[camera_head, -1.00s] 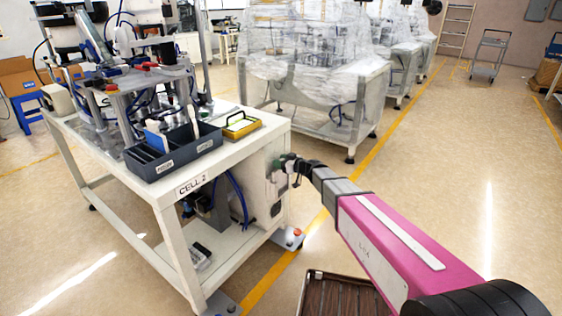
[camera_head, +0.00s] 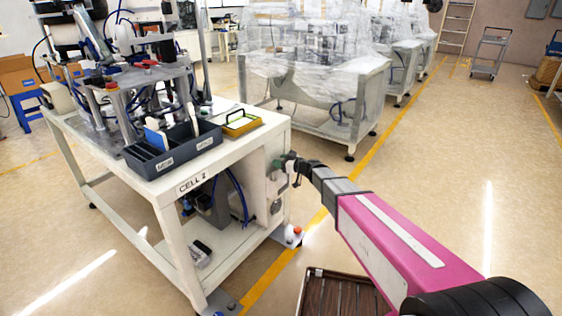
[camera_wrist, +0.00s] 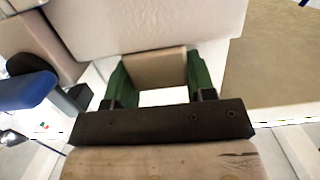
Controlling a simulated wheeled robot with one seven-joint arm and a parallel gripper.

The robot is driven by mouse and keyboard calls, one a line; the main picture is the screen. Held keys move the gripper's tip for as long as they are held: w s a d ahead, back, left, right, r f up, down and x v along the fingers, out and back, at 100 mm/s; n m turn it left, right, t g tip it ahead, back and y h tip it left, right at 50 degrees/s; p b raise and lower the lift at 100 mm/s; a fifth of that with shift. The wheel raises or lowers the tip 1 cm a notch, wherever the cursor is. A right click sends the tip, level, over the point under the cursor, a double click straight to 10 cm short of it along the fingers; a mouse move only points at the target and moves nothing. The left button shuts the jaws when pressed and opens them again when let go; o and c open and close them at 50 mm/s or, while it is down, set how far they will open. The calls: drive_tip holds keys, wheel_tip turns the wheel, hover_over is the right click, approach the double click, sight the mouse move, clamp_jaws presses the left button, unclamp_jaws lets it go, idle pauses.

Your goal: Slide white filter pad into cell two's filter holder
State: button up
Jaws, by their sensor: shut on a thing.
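My gripper (camera_head: 289,166) is at the right end side of the white table marked CELL 2 (camera_head: 235,163), close to a pale housing on that side (camera_head: 272,186). In the wrist view its two green fingers (camera_wrist: 158,80) are shut on a pale piece (camera_wrist: 155,68), which looks like the white filter pad. A large white block (camera_wrist: 150,30) lies just past the fingertips and fills the upper part of that view. The filter holder's opening cannot be made out, and the head view is too small to show how the pad sits against it.
On the table stand a dark divided bin (camera_head: 172,150), a yellow tray with a handle (camera_head: 241,123) and a fixture of posts and hoses. A brown slatted crate (camera_head: 340,295) is on the floor below my arm. Plastic-wrapped machines (camera_head: 315,75) stand behind.

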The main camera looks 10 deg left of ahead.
drive_tip(key=shift+f, duration=0.9)
drive_tip(key=o, duration=1.2)
drive_tip(key=v, duration=1)
drive_tip(key=shift+s+d+r, duration=0.1)
drive_tip(key=shift+s+d, duration=0.1)
drive_tip(key=shift+d, duration=0.15)
drive_tip(key=s+d+f+m+g+h, duration=0.1)
drive_tip(key=s+d+m+g+h, duration=0.1)
drive_tip(key=s+d+m+h, duration=0.2)
drive_tip(key=s+d+f+m+g+h, duration=0.2)
drive_tip(key=s+d+m+h, duration=0.3)
drive_tip(key=d, duration=1.4)
drive_tip(key=s+d+f+m+g+h, duration=0.2)
drive_tip(key=s+d+m+h, duration=0.2)
drive_tip(key=s+d, duration=0.7)
drive_tip(key=shift+s+d+m+h, duration=0.15)
drive_tip(key=shift+h, duration=0.4)
drive_tip(key=shift+s+d+m+h, duration=0.1)
drive_tip(key=shift+s+m+h, duration=0.05)
drive_tip(key=shift+h, duration=0.4)
